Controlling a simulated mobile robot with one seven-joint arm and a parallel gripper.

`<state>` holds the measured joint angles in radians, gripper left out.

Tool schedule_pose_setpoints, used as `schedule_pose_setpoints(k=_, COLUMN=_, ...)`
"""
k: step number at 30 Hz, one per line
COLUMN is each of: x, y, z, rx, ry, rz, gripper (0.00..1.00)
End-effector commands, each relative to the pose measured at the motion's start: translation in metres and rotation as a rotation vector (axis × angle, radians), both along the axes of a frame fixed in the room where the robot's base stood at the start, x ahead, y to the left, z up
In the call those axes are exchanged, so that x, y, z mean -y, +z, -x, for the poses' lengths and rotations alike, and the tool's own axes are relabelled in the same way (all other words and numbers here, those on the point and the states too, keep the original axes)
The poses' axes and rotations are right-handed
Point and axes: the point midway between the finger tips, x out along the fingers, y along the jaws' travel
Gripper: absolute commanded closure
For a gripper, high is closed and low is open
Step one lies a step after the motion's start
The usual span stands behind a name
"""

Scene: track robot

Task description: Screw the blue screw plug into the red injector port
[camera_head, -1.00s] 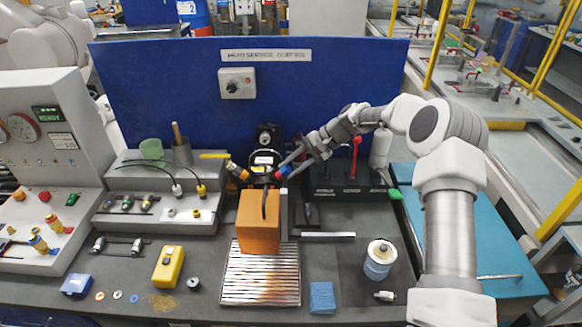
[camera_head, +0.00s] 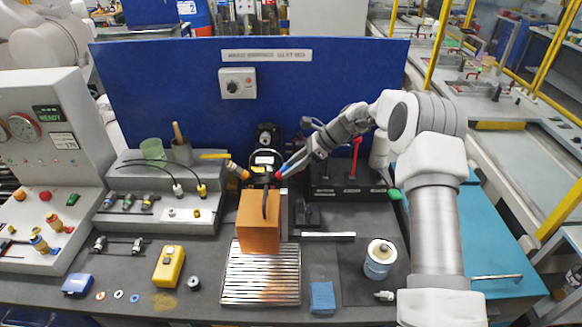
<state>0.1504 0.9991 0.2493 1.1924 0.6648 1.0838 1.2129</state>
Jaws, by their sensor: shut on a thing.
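The red injector port (camera_head: 279,176) is a small red ring on the right side of the dark round-topped unit behind the orange block. The blue screw plug (camera_head: 284,170) shows as a small blue spot at the end of my gripper (camera_head: 289,167). My gripper reaches in from the upper right, tilted down to the left, and is shut on the plug. The plug is right at the port and seems to touch it. I cannot tell how deep it sits, since it is small and partly covered by the fingers.
An orange block (camera_head: 259,222) stands in front of the unit, behind a ribbed metal plate (camera_head: 260,285). A dark rack with a red handle (camera_head: 355,155) stands to the right. The blue panel (camera_head: 160,80) closes off the back.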

Motion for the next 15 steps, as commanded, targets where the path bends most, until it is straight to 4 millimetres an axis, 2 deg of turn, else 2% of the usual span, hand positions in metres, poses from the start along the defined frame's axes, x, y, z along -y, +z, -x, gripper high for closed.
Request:
schedule_pose_setpoints(k=5, x=-0.0001, y=-0.0006, z=0.0003, rx=-0.004, ry=-0.003, rz=-0.001, gripper=1.0)
schedule_pose_setpoints(k=6, x=0.0, y=-0.0007, z=0.0004, rx=-0.004, ry=-0.003, rz=0.0, gripper=0.6)
schedule_pose_setpoints(k=12, x=0.0002, y=-0.0008, z=0.0003, rx=-0.003, ry=-0.001, rz=0.0, gripper=0.26)
schedule_pose_setpoints(k=15, x=0.0003, y=-0.0007, z=0.0003, rx=-0.002, ry=-0.001, rz=0.0, gripper=0.26)
